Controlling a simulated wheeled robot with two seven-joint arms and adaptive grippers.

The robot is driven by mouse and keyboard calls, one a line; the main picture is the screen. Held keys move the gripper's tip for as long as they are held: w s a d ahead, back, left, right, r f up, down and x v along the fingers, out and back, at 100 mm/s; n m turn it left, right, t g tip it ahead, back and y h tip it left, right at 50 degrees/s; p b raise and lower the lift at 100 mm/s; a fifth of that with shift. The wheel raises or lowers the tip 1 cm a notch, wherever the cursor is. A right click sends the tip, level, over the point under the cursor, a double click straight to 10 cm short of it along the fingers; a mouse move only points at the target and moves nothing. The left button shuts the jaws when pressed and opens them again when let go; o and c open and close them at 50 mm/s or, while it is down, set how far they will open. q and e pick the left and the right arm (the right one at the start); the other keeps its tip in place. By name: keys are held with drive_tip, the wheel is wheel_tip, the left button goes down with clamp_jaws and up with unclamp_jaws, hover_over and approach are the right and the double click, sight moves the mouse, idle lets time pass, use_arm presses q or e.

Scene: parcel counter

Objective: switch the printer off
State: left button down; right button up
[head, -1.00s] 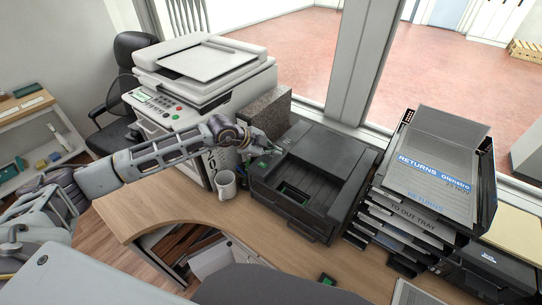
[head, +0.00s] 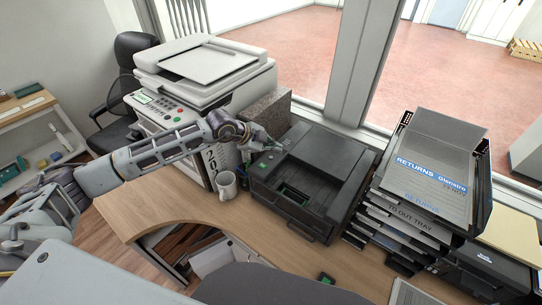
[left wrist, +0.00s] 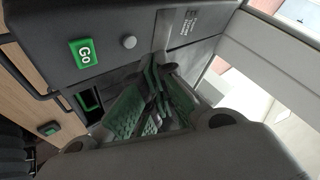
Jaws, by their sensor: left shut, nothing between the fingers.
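The black printer (head: 318,160) stands on the wooden counter. In the left wrist view, its dark top panel (left wrist: 45,25) carries a green button marked Go (left wrist: 83,52), a small round grey button (left wrist: 128,41) and a printed label (left wrist: 183,22) too small to read. My left gripper (head: 279,145) is at the printer's rear left corner, shut and empty. Its green-padded fingers (left wrist: 158,72) also show in the left wrist view, beyond the grey button and near the label. I cannot tell whether the fingertips touch the printer. My right gripper is not in view.
A large white copier (head: 200,75) and a speckled grey box (head: 266,112) are behind. A stack of trays (head: 395,215) is to the right. The counter in front of the printer is mostly clear.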

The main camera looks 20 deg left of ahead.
use_arm(q)
wheel_tip(320, 180, up, 4)
drive_tip(key=shift+r+p, duration=0.25)
drive_tip(key=shift+p, duration=0.95)
drive_tip(key=shift+s+a, duration=0.1)
